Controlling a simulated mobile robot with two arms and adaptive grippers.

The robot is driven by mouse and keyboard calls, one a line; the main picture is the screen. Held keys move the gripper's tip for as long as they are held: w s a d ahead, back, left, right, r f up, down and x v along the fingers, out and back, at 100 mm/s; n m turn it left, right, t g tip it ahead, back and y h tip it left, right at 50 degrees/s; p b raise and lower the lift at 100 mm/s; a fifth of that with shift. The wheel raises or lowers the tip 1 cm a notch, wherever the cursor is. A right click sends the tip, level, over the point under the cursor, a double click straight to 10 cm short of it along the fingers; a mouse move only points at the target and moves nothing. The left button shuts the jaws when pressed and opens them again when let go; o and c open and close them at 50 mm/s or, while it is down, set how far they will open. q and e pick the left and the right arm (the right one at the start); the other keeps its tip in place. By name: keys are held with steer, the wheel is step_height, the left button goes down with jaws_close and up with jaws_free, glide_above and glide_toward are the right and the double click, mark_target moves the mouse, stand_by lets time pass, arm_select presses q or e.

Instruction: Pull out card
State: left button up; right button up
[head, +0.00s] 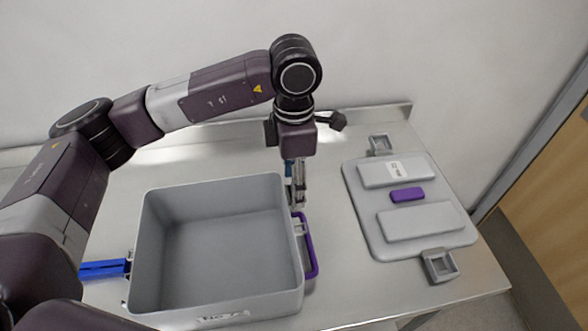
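A grey open bin (148,245) stands on the metal table and looks empty. A white label or card (222,316) shows at its front wall, near the bottom of the view. Another small white label (396,168) is on a raised part of the grey lid (358,215), which lies flat to the right. I cannot tell which of these is the card. My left gripper (297,200) points down at the bin's back right corner, just above the purple handle (313,250). Its fingers are small and seen edge-on, so contact and opening are unclear. My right gripper is out of view.
A blue handle (103,268) sticks out at the bin's left side. The lid has a purple piece (407,195) and grey latches at its back (380,145) and front (440,265). A white wall (400,50) closes off the back. The table's right edge lies just beyond the lid.

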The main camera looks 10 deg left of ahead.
arm_select(q)
steer(key=shift+s, duration=0.1)
steer(key=shift+c, duration=0.3)
steer(key=c, duration=1)
steer(key=shift+c, duration=0.8)
steer(key=o, duration=0.3)
jaws_close()
steer(key=shift+r, duration=0.15)
steer(key=shift+r+p, duration=0.4)
steer(key=shift+r, duration=0.4)
steer(key=shift+r+p, duration=1)
steer(key=shift+r, duration=1.85)
